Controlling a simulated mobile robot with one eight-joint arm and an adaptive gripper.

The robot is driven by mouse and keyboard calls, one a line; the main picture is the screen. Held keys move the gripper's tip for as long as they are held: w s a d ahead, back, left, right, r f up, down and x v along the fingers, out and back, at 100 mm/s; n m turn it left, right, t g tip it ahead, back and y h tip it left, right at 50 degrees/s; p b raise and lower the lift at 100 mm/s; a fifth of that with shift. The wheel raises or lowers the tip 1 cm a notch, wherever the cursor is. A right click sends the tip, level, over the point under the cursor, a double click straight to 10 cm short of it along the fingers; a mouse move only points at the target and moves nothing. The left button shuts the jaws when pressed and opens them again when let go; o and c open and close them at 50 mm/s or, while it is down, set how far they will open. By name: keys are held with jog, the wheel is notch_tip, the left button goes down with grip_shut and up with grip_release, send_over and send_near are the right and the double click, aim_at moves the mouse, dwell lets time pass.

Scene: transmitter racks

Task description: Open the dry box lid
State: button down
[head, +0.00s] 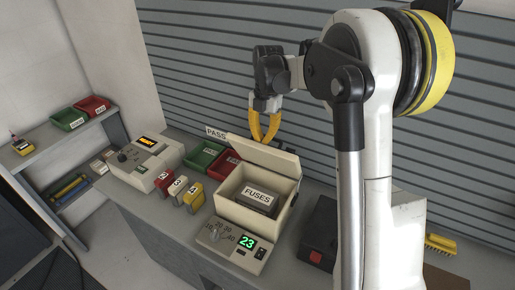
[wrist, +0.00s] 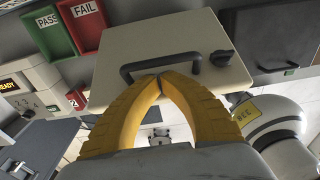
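The dry box (head: 232,207) is a cream box on the bench. Its cream lid (head: 262,157) stands raised at the back, and a block labelled FUSES (head: 257,195) shows inside. In the wrist view the lid (wrist: 165,35) fills the upper middle, with a dark U-shaped handle (wrist: 133,70) and a dark knob (wrist: 221,58). My gripper (head: 265,138) is behind the lid's upper edge. In the wrist view its yellow fingertips (wrist: 162,76) come together at the middle of the handle, closed on it; the exact contact is partly hidden.
A panel with a green 23 display (head: 246,241) sits in front of the box. Red and green bins (head: 204,156), small numbered blocks (head: 178,185) and a READY unit (head: 146,160) stand left. A dark case (head: 318,232) stands right. A slatted wall rises behind.

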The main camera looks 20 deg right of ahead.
jog(key=shift+w+d+r, duration=0.2)
jog(key=shift+w+d, duration=0.35)
jog(key=shift+d, duration=0.15)
jog(key=shift+w+d+r, duration=0.15)
jog(key=shift+w+d, duration=0.35)
jog(key=shift+d, duration=0.15)
